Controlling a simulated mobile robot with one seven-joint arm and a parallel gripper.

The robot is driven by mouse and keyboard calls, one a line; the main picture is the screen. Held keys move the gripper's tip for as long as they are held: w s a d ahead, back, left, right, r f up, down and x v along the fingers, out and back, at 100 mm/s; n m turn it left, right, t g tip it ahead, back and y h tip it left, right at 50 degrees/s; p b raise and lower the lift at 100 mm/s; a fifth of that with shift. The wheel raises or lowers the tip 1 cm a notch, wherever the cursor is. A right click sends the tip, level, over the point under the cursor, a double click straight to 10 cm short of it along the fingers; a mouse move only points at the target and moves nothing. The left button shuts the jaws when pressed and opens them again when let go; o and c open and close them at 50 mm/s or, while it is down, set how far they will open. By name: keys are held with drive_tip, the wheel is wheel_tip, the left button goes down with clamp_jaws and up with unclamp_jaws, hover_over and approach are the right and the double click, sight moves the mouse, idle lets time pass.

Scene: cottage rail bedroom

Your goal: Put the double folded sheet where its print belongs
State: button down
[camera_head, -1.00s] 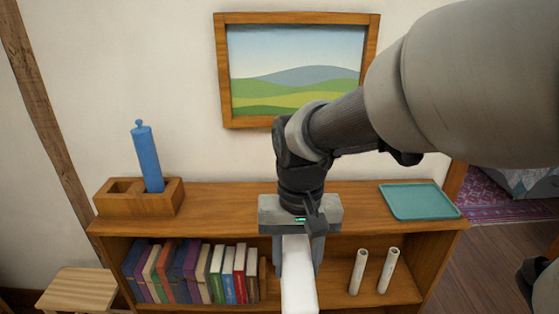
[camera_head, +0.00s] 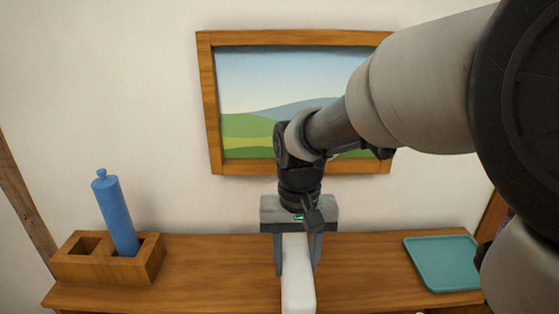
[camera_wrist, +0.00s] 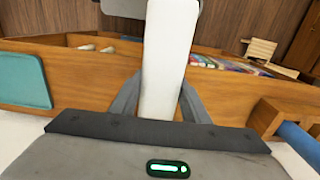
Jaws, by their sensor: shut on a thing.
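My gripper (camera_head: 298,265) is shut on a plain white, narrow folded sheet (camera_head: 298,288), which hangs down between its two fingers. The sheet also shows in the wrist view (camera_wrist: 168,60), running away from the gripper. I see no print on the faces that show. The gripper is in front of the middle of the wooden bookcase top (camera_head: 215,275), between a wooden box at left and a teal tray at right. The sheet's lower end is cut off in the head view.
The wooden two-slot box (camera_head: 85,268) has a blue cylinder (camera_head: 116,213) leaning in its right slot; the left slot is empty. The teal tray (camera_head: 443,262) is bare. A framed landscape (camera_head: 245,125) hangs behind. Books (camera_wrist: 225,65) show in the wrist view.

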drive_tip(key=w+f+p, duration=0.2)
drive_tip(key=w+f, duration=0.1)
drive_tip(key=w, duration=1.1)
drive_tip(key=shift+f, duration=0.25)
drive_tip(key=shift+w, duration=0.1)
drive_tip(key=shift+f, duration=0.2)
drive_tip(key=c, duration=1)
unclamp_jaws()
